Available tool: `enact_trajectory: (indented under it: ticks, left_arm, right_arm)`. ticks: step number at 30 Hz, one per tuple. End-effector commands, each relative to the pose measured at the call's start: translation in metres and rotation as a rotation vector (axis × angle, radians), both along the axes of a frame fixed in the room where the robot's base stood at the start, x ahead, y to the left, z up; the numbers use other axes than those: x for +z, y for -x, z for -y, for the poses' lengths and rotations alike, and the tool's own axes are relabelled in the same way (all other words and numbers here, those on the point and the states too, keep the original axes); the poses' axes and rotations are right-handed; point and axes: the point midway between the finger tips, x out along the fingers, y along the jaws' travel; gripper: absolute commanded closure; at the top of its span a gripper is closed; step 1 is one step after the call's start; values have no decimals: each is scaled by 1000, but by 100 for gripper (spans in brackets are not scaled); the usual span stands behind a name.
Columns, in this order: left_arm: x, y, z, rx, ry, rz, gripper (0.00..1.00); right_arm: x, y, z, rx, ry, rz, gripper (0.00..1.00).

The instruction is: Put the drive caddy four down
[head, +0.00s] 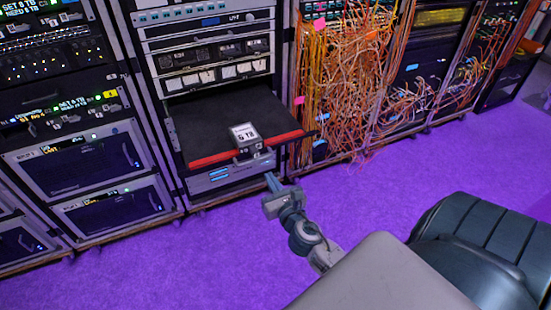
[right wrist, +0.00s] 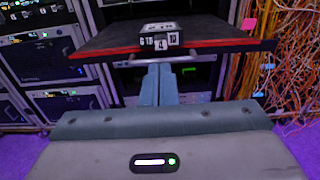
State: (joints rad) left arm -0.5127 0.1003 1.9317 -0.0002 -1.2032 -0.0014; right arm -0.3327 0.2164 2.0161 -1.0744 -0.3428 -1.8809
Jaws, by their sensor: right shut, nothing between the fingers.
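The drive caddy (head: 246,137) is a small grey box with a white label on top. It sits at the front edge of a black pulled-out shelf (head: 205,115) with a red front strip. My right gripper (head: 271,181) is shut and empty, in front of and below the shelf edge. In the right wrist view its fingers (right wrist: 160,68) are together, just below the caddy in the picture. My left gripper is not in view.
A rack with screens (head: 85,165) stands at the left. Tangled orange cables (head: 345,75) hang from the rack right of the shelf. A dark padded chair-like object (head: 480,240) is at the lower right. The purple floor (head: 150,265) in front of the racks is clear.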

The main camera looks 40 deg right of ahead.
Motion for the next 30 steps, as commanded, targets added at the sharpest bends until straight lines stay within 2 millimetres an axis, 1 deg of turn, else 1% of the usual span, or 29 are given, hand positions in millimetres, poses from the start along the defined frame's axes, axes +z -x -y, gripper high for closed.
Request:
enact_trajectory:
  ticks: [1,6,9,12,17,27,30]
  left_arm:
    - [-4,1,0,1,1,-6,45]
    - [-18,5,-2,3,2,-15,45]
    - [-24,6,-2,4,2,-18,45]
    - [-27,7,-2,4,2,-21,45]
    - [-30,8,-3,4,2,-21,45]
    - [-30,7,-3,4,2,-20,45]
    - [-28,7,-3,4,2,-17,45]
  right_arm:
    - [3,-11,3,0,2,3,100]
    - [2,-44,11,-1,-1,1,100]
    - [1,-59,14,-1,0,0,100]
    - [0,-70,17,-1,-2,-1,100]
    - [0,-79,19,0,-1,-2,100]
    - [0,-81,19,1,-1,-2,100]
    - [1,-86,21,0,-2,0,100]
